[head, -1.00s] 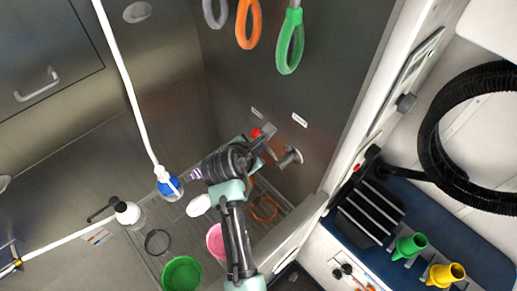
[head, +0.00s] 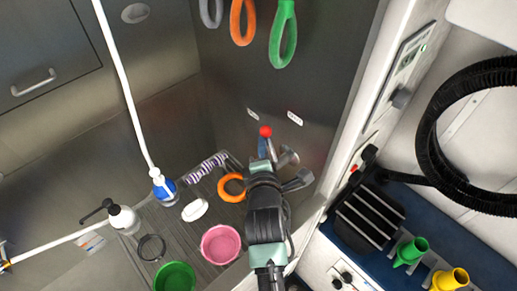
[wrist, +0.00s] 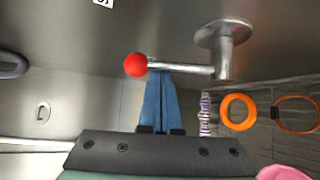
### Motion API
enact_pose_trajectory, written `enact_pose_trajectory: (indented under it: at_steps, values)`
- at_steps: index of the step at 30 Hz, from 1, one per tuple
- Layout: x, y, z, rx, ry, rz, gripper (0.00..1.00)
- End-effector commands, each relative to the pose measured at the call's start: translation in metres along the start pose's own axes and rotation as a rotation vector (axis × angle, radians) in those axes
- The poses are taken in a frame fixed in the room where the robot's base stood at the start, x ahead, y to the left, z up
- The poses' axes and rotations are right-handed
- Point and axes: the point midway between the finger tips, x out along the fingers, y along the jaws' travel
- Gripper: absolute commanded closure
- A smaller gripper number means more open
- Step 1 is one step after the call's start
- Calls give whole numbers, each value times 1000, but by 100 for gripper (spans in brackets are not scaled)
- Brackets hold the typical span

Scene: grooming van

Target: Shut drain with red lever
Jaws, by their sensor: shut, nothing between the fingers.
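The drain lever is a metal rod with a red ball end (head: 265,131), mounted on the tub's dark steel wall. In the wrist view the red ball (wrist: 136,65) is at the left end of the horizontal rod (wrist: 185,69), which joins a round metal pivot (wrist: 224,35) on the right. My gripper (wrist: 160,76) has its blue fingers together and empty, with the tips at the rod just right of the ball. I cannot tell whether they touch it. In the head view my gripper (head: 265,150) is just below the ball.
Below lie an orange ring (head: 231,187), a pink bowl (head: 221,244), a green bowl (head: 174,278), a white soap-like piece (head: 195,210) and a striped item (head: 207,166). Two small labels are on the wall above the lever. Coloured loops hang higher up.

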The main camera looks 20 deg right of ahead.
Motion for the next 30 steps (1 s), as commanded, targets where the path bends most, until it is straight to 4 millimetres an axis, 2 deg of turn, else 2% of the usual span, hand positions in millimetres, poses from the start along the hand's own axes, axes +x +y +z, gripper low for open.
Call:
enact_pose_trajectory:
  at_steps: [1,15,30]
  values:
    - [-1,-7,4,29,-6,32,100]
    - [-18,-9,18,230,-5,272,100]
    - [-22,-7,21,278,-5,327,100]
